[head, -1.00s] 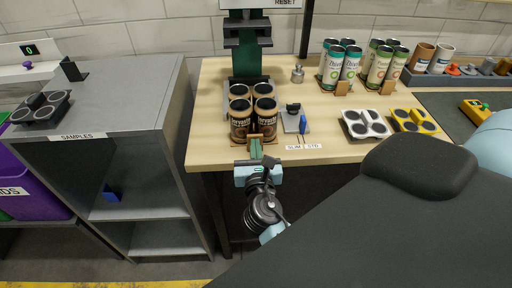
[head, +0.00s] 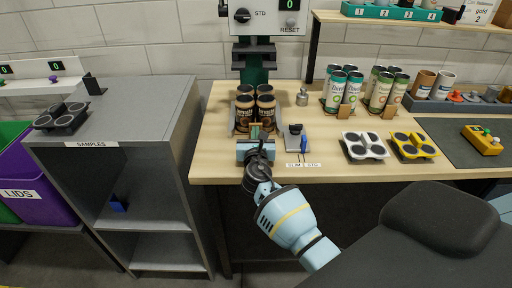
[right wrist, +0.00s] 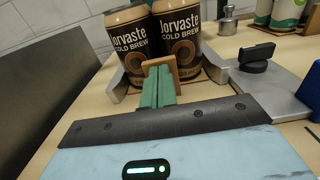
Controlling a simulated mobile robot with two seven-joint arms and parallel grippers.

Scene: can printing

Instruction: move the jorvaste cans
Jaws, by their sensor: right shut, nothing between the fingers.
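Several brown jorvaste cans (head: 244,117) with black tops stand upright in a tight group at the foot of the green column machine. Two of them fill the top of the right wrist view (right wrist: 127,46). A wooden tab (right wrist: 160,66) stands upright in front of the cans. My right gripper (head: 255,132) is at the front of the group, its green fingers (right wrist: 158,88) shut and empty, pointing at the tab. Whether the fingertips touch the tab I cannot tell. My left gripper is out of view.
A small grey plate device (head: 297,138) sits right of the cans. White (head: 363,146) and yellow (head: 414,146) four-hole trays lie farther right. Green-and-white cans (head: 336,95) stand behind. A grey shelf unit (head: 150,125) is left, with a dark tray (head: 62,119) on it.

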